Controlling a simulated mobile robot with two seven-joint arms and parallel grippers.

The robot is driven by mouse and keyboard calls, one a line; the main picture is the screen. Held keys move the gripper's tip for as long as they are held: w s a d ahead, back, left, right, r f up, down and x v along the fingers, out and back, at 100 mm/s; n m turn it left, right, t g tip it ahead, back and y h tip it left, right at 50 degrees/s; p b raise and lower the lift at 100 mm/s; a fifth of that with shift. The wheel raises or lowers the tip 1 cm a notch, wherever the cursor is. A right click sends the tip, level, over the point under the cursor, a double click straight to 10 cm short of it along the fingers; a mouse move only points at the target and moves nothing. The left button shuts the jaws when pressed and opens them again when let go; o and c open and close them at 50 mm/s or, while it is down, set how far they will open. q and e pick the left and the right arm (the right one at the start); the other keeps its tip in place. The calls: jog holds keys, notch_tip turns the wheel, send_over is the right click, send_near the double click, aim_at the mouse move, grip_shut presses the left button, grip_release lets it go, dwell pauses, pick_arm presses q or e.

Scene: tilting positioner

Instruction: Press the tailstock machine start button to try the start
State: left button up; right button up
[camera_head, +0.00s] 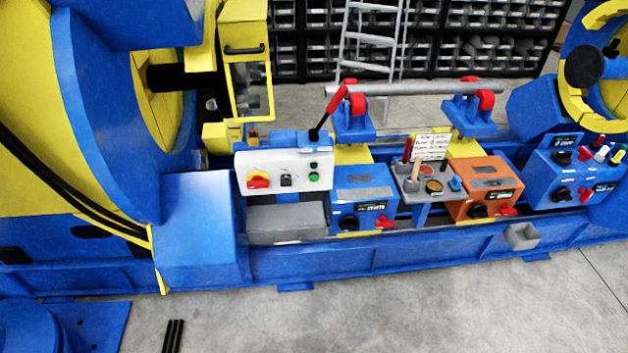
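No start button can be identified by its label, as the lettering is too small to read. A white control panel (284,171) at the centre left carries a green button (314,177), a red rotary switch on yellow (258,180) and a dark selector (287,180). A blue control box (545,178) stands at the right, below the right-hand machine head (586,68), with black knobs and red, white and blue handles on it. A blue box (362,193) and an orange box (484,186) with black knobs and red handles stand between. Neither of my grippers is in view.
A red-handled lever (336,100) rises behind the white panel. A grey bar (425,88) rests on red rollers behind the boxes. The large blue and yellow machine (100,110) fills the left. Dark bars (173,336) show at the bottom edge. The front floor (400,310) is clear.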

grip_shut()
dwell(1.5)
